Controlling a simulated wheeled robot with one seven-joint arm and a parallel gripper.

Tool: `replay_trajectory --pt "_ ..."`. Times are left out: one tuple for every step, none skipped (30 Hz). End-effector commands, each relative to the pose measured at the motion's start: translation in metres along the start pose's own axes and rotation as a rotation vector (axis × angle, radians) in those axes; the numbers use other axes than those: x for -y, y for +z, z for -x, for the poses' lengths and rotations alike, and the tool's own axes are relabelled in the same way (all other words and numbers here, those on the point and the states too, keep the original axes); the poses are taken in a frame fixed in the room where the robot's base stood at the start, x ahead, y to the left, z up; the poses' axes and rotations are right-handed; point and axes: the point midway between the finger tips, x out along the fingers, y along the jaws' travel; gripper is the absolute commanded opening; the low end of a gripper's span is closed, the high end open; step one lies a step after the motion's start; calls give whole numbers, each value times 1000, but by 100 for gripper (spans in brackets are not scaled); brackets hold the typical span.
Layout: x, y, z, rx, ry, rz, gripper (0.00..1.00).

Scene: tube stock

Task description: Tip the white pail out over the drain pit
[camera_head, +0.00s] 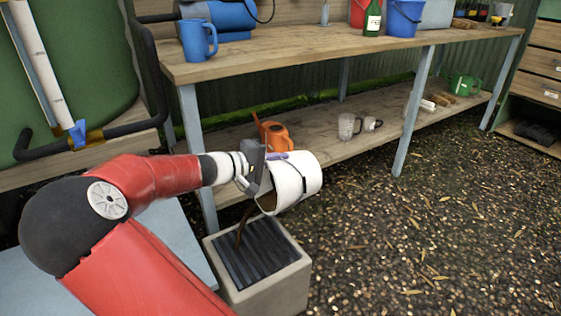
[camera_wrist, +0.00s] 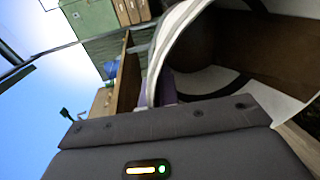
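The white pail (camera_head: 299,181) is tipped on its side, mouth down and to the left, in the head view. Brown liquid (camera_head: 241,228) runs from its lip onto the dark grate of the drain pit (camera_head: 292,288), a pale concrete box below. My gripper (camera_head: 272,168) is shut on the pail at its upper rim side and holds it above the pit's right part. In the wrist view the pail's white rim (camera_wrist: 165,50) curves close to my gripper, and brown shows inside. The exact finger contact is mostly hidden.
A wooden bench (camera_head: 280,58) with a blue jug (camera_head: 198,40) and a blue bucket (camera_head: 404,17) stands behind. On its lower shelf an orange watering can (camera_head: 275,137) is just behind the pail. Gravel ground (camera_head: 420,230) to the right is clear.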

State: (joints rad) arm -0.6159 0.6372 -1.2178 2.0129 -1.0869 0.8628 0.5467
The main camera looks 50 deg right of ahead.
Motion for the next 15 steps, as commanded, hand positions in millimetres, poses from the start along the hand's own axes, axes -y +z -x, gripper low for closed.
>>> replay_trajectory --pt "0 0 2 0 12 1 0" --pt "0 0 2 -1 18 1 0" --pt "-1 0 4 -1 26 1 0" --pt "-1 0 5 -1 32 1 0" --pt "-1 0 6 -1 38 1 0" --pt "-1 0 7 -1 46 1 0" --pt "-1 0 8 0 52 1 0" --pt "-1 0 9 1 57 1 0" --pt "-1 0 10 1 65 1 0" --pt "-1 0 11 2 71 1 0" --pt "-1 0 12 2 77 1 0" --pt "-2 0 13 1 84 1 0" --pt "-2 0 14 1 90 1 0" --pt "-2 0 15 1 96 1 0" --pt "-2 0 16 1 103 1 0"
